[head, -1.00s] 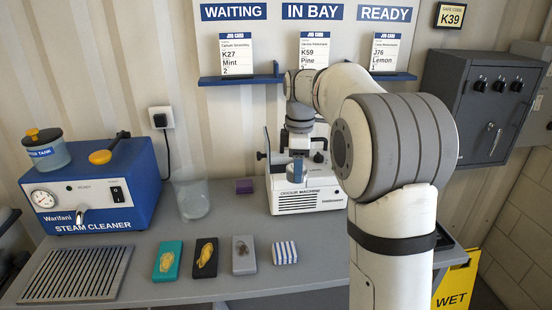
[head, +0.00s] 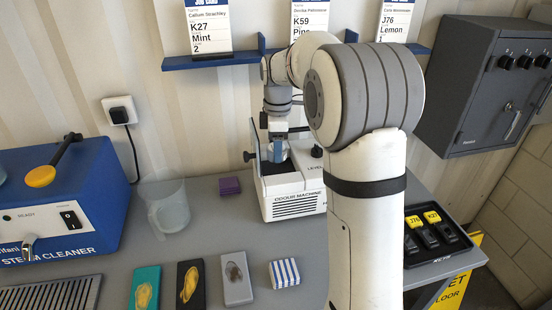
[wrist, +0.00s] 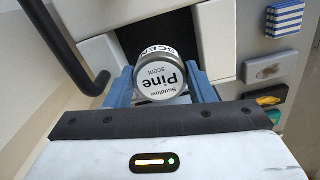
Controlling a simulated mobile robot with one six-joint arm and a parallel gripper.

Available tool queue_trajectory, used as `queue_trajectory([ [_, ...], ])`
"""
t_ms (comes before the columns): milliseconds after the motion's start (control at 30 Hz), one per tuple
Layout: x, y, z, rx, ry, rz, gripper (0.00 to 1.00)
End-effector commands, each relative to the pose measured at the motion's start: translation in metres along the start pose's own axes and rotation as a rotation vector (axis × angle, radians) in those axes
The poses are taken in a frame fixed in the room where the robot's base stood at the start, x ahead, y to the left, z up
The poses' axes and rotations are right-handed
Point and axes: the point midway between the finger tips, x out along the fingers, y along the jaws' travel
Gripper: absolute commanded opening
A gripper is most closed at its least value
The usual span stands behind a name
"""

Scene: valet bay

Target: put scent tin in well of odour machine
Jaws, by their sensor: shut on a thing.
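The scent tin (wrist: 162,72) is a small grey cylinder with a "Pine scent" label on its end, seen in the wrist view. My gripper (wrist: 161,88) has its blue fingers shut on the tin's sides. In the head view my gripper (head: 277,153) points down at the odour machine (head: 294,205), a white unit with a slotted front. The dark well area (head: 279,167) shows just beneath the fingers. It also shows as a black area behind the tin in the wrist view. I cannot tell whether the tin touches the well.
A striped box (head: 284,273), a grey block (head: 236,278) and two other blocks lie in front on the bench. A clear jug (head: 168,205) and a purple block (head: 229,186) stand left of the machine. A key tray (head: 434,235) lies at right.

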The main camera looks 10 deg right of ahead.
Motion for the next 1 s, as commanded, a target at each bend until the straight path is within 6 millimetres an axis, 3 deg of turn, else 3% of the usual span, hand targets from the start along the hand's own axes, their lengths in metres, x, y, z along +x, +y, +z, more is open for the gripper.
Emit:
queue_trajectory([
  [400, 0.043, 0.000, 0.000, 0.000, 0.000, 0.000, 0.26],
  [767, 0.048, 0.000, 0.001, 0.001, 0.000, 0.001, 0.26],
  [800, 0.047, 0.000, 0.001, 0.001, 0.000, 0.001, 0.52],
  [1000, 0.047, 0.000, 0.001, 0.002, 0.000, 0.001, 0.68],
])
